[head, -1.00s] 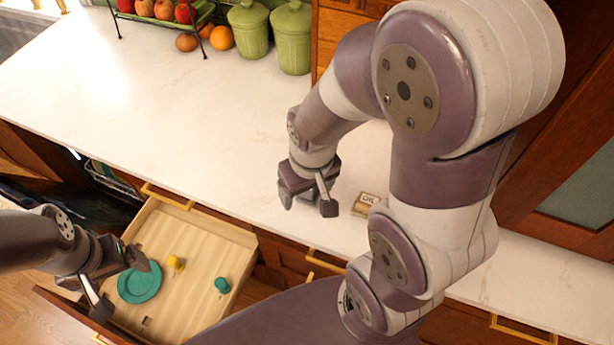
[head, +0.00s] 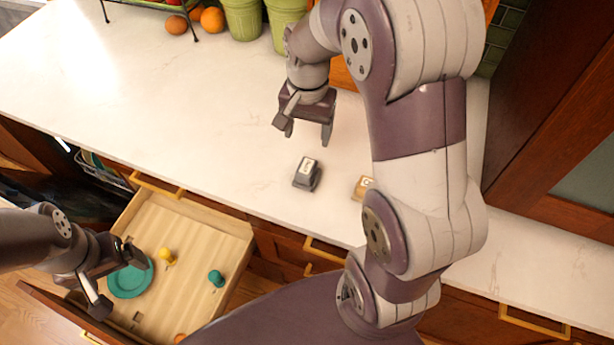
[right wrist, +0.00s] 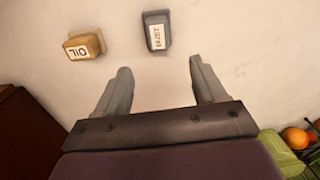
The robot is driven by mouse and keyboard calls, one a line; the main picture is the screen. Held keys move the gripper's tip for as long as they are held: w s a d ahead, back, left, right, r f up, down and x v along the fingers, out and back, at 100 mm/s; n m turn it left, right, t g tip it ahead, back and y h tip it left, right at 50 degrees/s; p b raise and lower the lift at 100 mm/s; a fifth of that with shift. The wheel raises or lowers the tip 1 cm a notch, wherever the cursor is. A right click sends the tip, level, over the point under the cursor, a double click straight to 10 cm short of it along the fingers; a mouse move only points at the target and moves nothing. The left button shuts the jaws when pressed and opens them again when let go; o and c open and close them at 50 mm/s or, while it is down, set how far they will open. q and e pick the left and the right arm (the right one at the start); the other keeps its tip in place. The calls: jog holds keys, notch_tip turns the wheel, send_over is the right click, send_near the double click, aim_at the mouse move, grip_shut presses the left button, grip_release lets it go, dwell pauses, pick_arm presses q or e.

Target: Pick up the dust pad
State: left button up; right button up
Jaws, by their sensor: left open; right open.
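The dust pad (head: 307,174) is a small dark grey block with a white label. It lies on the white countertop, below my right gripper in the head view. In the right wrist view the dust pad (right wrist: 156,32) shows its "DUST" label, ahead of and between the open fingers. My right gripper (head: 306,130) is open and empty above the counter, apart from the pad. It also shows in the right wrist view (right wrist: 158,80). My left gripper (head: 112,284) is open over the drawer at the lower left, near a teal plate.
A tan "OIL" block (head: 362,187) lies right of the dust pad, partly behind my right arm. The open wooden drawer (head: 205,235) holds a teal plate (head: 130,278) and small yellow and teal items. Green canisters (head: 243,18) and fruit stand at the back. The left counter is clear.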

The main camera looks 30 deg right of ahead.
aim_at(307, 166)
jog(key=shift+m, duration=0.5)
jog(key=f, duration=0.1)
jog(key=s+f, duration=0.1)
jog(key=f, duration=0.2)
jog(key=shift+s+a, duration=0.2)
jog(key=shift+a, duration=0.05)
jog(key=f, duration=0.2)
jog(key=f+p, duration=0.1)
jog(key=f, duration=0.4)
jog(key=shift+w+f, duration=0.35)
jog(key=shift+f, duration=0.3)
pick_arm(q)
jog(key=shift+s+a+r, duration=0.1)
jog(key=shift+s+r, duration=0.1)
jog(key=shift+r, duration=0.7)
pick_arm(e)
jog(key=c, duration=1.1)
